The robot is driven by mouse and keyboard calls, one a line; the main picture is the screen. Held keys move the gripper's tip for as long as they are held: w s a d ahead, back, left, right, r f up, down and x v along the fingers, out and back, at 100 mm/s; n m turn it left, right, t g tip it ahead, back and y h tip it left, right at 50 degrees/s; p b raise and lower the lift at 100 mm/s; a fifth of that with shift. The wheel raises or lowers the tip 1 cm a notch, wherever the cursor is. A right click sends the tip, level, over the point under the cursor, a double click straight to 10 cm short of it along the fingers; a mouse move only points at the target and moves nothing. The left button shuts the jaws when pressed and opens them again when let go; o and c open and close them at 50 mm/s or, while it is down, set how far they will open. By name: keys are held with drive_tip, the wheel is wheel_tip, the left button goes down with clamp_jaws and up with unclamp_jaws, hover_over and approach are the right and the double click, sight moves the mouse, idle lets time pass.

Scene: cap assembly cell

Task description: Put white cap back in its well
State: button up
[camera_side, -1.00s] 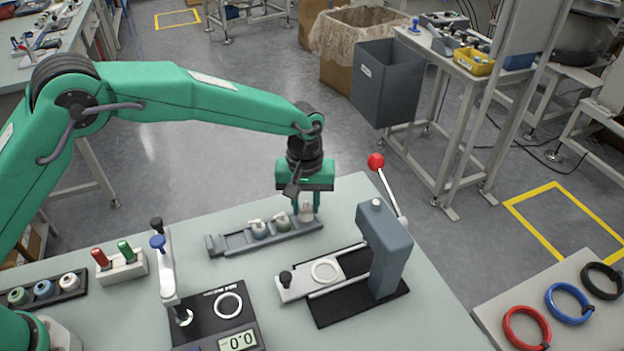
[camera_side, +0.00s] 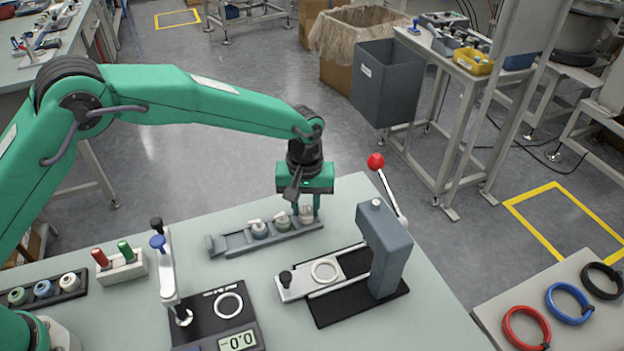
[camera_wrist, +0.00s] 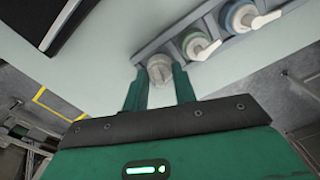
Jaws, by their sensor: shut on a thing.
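My gripper (camera_side: 307,214) points straight down over the right end of the grey rack (camera_side: 238,240) and is shut on the white cap (camera_side: 306,213). In the wrist view, the cap (camera_wrist: 159,69) sits between the two green fingertips at the end of the rack (camera_wrist: 174,42). The cap is low, at the end place of the rack; the fingers hide part of it, and I cannot tell whether it rests on the bottom of its well. Two other caps with white levers, one bluish (camera_side: 259,228) and one greenish (camera_side: 282,221), stand in the rack to its left.
A grey press (camera_side: 384,247) with a red-knobbed lever (camera_side: 376,162) stands close to the right of the rack. A black gauge with a display (camera_side: 216,318) is in front. A holder with red and green handles (camera_side: 121,265) is at left. The table's back edge lies close behind the rack.

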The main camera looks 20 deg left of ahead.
drive_tip(key=shift+f, duration=0.1)
idle(0.5)
drive_tip(key=o, duration=0.7)
drive_tip(key=shift+o, duration=0.2)
drive_tip(key=shift+r, duration=3.5)
